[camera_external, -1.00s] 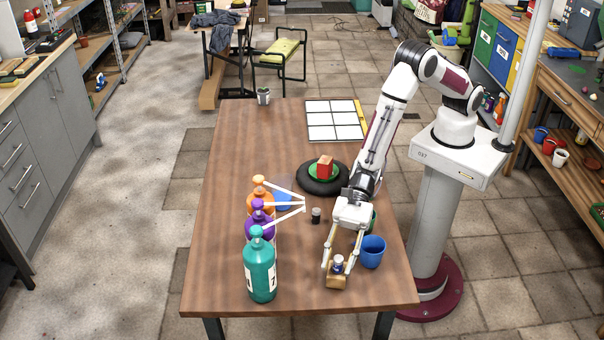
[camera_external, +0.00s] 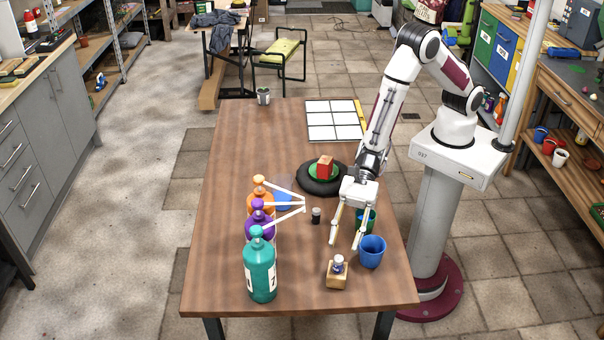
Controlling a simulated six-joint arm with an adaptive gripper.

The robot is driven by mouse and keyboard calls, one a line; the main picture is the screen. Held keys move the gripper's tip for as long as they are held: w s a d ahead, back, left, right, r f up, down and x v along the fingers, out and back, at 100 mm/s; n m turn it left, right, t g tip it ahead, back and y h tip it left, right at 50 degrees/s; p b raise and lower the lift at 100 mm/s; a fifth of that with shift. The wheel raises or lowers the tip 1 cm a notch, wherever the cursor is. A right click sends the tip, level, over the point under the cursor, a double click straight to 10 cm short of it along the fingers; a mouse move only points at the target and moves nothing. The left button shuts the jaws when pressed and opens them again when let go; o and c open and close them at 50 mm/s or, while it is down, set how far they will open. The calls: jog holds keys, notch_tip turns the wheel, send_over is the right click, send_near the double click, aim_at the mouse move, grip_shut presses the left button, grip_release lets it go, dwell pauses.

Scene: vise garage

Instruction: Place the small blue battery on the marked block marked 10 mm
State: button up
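A small blue battery with a pale top (camera_external: 338,264) stands upright on a wooden block (camera_external: 337,281) near the front right of the table. The marking on the block is too small to read. My gripper (camera_external: 345,246) is above and behind the block, its two fingers spread apart with nothing between them. It is clear of the battery.
A blue cup (camera_external: 372,251) stands right of the block, with a green cup (camera_external: 366,220) behind it. A small black cylinder (camera_external: 316,215) stands left of my gripper. Teal (camera_external: 260,268), purple (camera_external: 258,222) and orange (camera_external: 259,198) bottles line the left. A black ring (camera_external: 322,186) with a red block lies behind.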

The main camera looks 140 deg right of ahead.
jog(key=shift+v, duration=2.8)
jog(key=s+a+r+n+g+y, duration=0.35)
jog(key=s+a+r+n, duration=0.35)
jog(key=a+r+n, duration=0.3)
jog(key=s+a+r+n+g+y, duration=0.1)
jog(key=s+a+r+n+g, duration=0.2)
jog(key=s, duration=0.4)
jog(key=s+a+r+n+g, duration=0.1)
jog(key=s+a+r+n, duration=0.3)
jog(key=s, duration=0.3)
jog(key=s+d+n+g+h, duration=0.25)
jog(key=s+d+n, duration=0.25)
jog(key=s+n, duration=0.5)
jog(key=s+d+r+n+t+h, duration=0.2)
jog(key=s+d+h, duration=0.5)
jog(key=d, duration=0.5)
jog(key=s+n+t, duration=0.1)
jog(key=s+n, duration=0.1)
jog(key=shift+s+n, duration=0.2)
jog(key=shift+n, duration=0.1)
